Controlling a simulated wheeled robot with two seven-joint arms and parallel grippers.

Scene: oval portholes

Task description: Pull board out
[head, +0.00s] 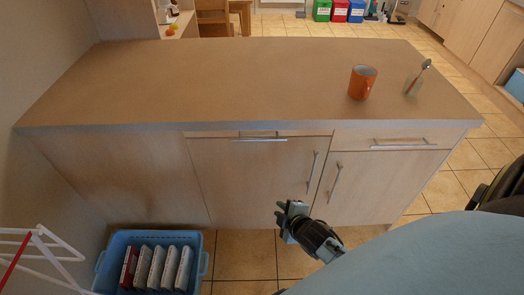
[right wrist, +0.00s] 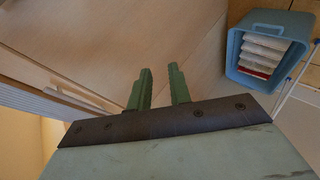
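The board's thin front (head: 310,133) lies just under the countertop, above the middle cabinet door, and looks flush with the cabinet face. A bar handle (head: 259,140) runs along it. My right gripper (head: 284,212) is in front of the lower part of the middle door, well below the handle. In the right wrist view its two green fingers (right wrist: 159,84) stand apart with nothing between them. A bar handle (right wrist: 85,95) shows to the left of the fingers there, apart from them. My left gripper is in neither view.
An orange mug (head: 362,83) and a glass with a spoon (head: 412,86) stand on the right of the countertop (head: 200,80). A blue crate (head: 203,262) of cartons stands on the floor at the lower left, beside a white rack (head: 45,245).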

